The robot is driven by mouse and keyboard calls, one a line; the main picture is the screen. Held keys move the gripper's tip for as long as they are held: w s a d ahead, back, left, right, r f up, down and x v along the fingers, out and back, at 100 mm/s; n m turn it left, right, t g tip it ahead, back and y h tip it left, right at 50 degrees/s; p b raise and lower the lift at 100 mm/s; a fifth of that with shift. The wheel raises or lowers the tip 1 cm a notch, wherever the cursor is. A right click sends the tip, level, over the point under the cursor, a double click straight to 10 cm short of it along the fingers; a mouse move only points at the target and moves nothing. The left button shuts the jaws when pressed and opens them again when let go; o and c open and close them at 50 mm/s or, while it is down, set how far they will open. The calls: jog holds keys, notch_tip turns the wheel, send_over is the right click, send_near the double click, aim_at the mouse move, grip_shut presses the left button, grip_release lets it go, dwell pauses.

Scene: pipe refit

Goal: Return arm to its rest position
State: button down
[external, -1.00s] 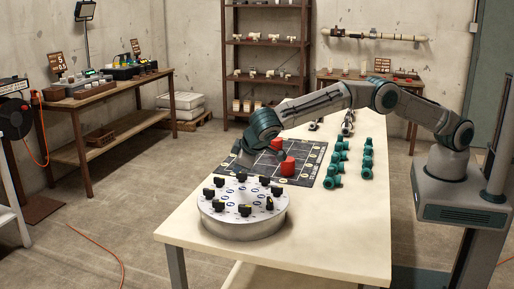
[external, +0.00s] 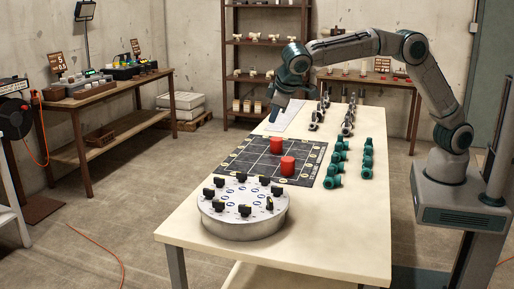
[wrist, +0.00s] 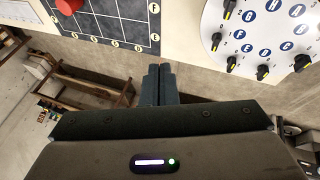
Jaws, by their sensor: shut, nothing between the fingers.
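My gripper (external: 272,118) hangs above the far left part of the table, close to a white sheet in the external view. Its two fingers are pressed together with nothing between them, as the wrist view (wrist: 158,70) shows. My arm is raised and bent, its elbow high at the right, over the table's far end. Whether the fingertips touch anything below is hard to tell, but they look clear of it.
A dark grid mat (external: 245,154) with two red cylinders (external: 288,166) lies mid-table. A round dial with black knobs (external: 243,212) stands in front. Teal fittings (external: 366,160) and grey fittings (external: 348,120) line the right side. The table's front right (external: 345,230) is bare.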

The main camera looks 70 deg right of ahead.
jog(key=s+d+r+g+y, duration=0.1)
jog(key=s+d+r+y, duration=0.15)
jog(key=s+d, duration=1.3)
jog(key=s+d+f+m, duration=0.1)
jog(key=s+d+f, duration=0.2)
jog(key=s, duration=0.7)
jog(key=s+d+f, duration=0.3)
jog(key=s+d, duration=0.1)
jog(key=s, duration=0.6)
jog(key=shift+s+d+m+y, duration=0.2)
jog(key=shift+s+m+y, duration=0.05)
jog(key=shift+m+y, duration=0.2)
